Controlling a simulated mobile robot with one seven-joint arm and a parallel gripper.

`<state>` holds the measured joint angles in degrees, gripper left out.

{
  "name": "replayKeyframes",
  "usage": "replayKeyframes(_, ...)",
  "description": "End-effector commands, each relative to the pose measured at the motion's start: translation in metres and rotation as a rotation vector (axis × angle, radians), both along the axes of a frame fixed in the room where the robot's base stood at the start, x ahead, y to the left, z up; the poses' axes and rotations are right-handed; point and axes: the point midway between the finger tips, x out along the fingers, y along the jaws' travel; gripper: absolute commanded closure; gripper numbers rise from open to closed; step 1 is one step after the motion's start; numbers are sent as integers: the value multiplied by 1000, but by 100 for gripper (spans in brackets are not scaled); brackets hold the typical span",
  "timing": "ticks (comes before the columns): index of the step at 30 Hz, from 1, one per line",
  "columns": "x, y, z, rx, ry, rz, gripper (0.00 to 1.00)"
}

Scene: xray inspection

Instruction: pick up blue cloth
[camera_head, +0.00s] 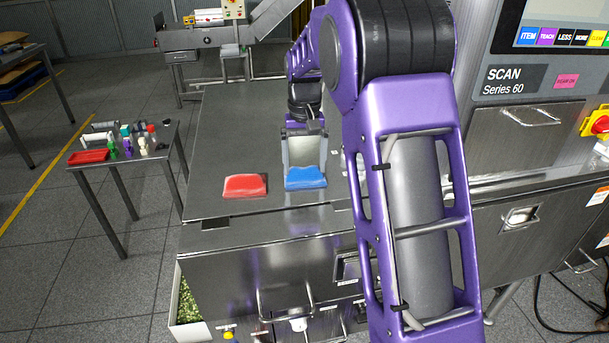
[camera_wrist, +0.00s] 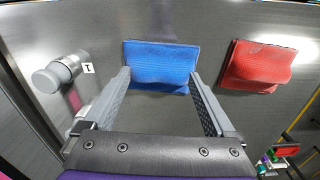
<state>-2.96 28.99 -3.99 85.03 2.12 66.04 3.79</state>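The blue cloth (camera_head: 305,179) lies folded on the metal table near its front edge. In the wrist view the blue cloth (camera_wrist: 161,62) is straight ahead, beyond and between my fingertips. My gripper (camera_head: 305,167) is just over the cloth's far side in the head view. In the wrist view my gripper (camera_wrist: 160,76) has its fingers spread wide, with nothing held. The fingertips are close to the cloth's sides and near edge; I cannot tell whether they touch it.
A red cloth (camera_head: 245,186) lies on the same table (camera_head: 232,130), left of the blue one. A metal cylinder (camera_wrist: 58,73) stands on the opposite side. A scanner (camera_head: 530,80) is at the right. A small side table (camera_head: 148,160) holds several items and a red tray (camera_head: 88,156).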

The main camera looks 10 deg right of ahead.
Motion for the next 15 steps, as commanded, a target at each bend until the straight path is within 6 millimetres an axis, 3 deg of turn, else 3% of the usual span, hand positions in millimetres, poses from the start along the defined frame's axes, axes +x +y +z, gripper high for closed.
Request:
replayKeyframes(1,0,0,0,0,0,0,45)
replayKeyframes(4,0,0,0,0,0,0,63)
replayKeyframes(11,0,0,2,0,-1,0,63)
replayKeyframes(15,0,0,18,0,-2,0,63)
